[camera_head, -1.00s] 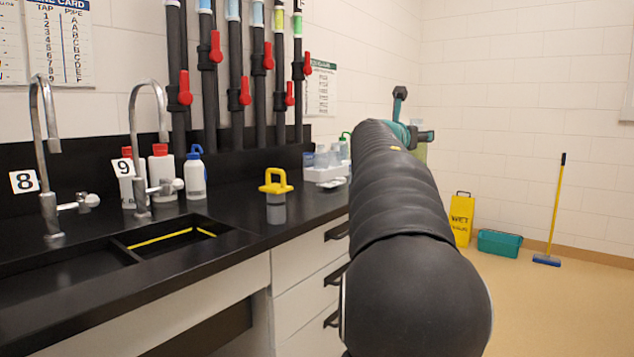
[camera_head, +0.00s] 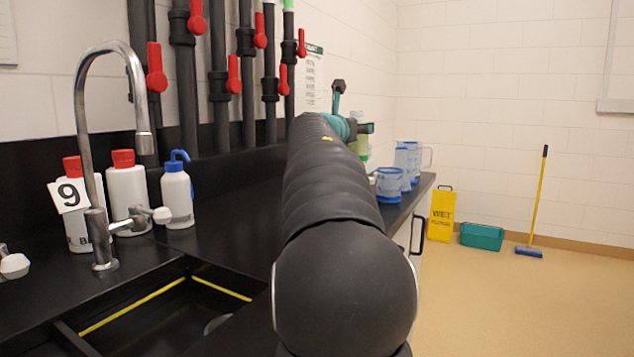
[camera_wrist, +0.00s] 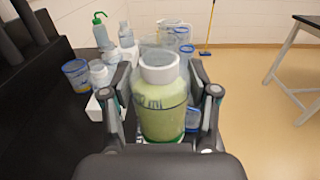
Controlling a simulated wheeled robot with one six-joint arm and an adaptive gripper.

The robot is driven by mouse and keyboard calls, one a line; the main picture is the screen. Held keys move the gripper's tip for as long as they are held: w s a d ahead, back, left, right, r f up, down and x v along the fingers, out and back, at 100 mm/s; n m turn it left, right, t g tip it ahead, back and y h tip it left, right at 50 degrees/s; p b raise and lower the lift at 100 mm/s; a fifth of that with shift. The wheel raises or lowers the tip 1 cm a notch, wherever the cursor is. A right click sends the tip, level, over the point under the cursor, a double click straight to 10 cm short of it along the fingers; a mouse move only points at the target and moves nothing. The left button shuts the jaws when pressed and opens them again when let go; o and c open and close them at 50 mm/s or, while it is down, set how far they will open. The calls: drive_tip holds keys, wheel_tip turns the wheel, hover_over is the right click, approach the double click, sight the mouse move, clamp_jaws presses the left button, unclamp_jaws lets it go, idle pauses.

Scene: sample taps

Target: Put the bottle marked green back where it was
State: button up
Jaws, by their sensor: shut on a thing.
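My gripper (camera_wrist: 163,98) is shut on a bottle (camera_wrist: 160,122) with a wide white neck or cap, dark lettering and pale yellow-green contents. In the head view my arm hides most of the gripper, and a slice of the pale green bottle (camera_head: 362,146) shows behind the arm's far end.
The wrist view shows a green-topped wash bottle (camera_wrist: 100,33) and clear bottles (camera_wrist: 99,74) at left.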

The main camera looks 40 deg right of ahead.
drive_tip(key=w+a+f+b, duration=0.1)
drive_tip(key=w+a+f, duration=0.1)
drive_tip(key=f, duration=0.1)
drive_tip(key=w+a+f+b, duration=0.1)
drive_tip(key=w+a+f, duration=0.2)
drive_tip(key=f, duration=0.1)
drive_tip(key=w+a+f+b, duration=0.1)
drive_tip(key=w+a+f, duration=0.1)
drive_tip(key=w+f, duration=0.1)
drive_tip(key=shift+a+f, duration=0.2)
drive_tip(key=shift+f, duration=0.1)
drive_tip(key=shift+r, duration=0.1)
drive_tip(key=o, duration=1.1)
drive_tip(key=shift+f, duration=0.2)
drive_tip(key=shift+c, duration=0.2)
drive_tip(key=o, duration=0.4)
drive_tip(key=shift+o, duration=0.2)
drive_tip(key=shift+r, duration=0.1)
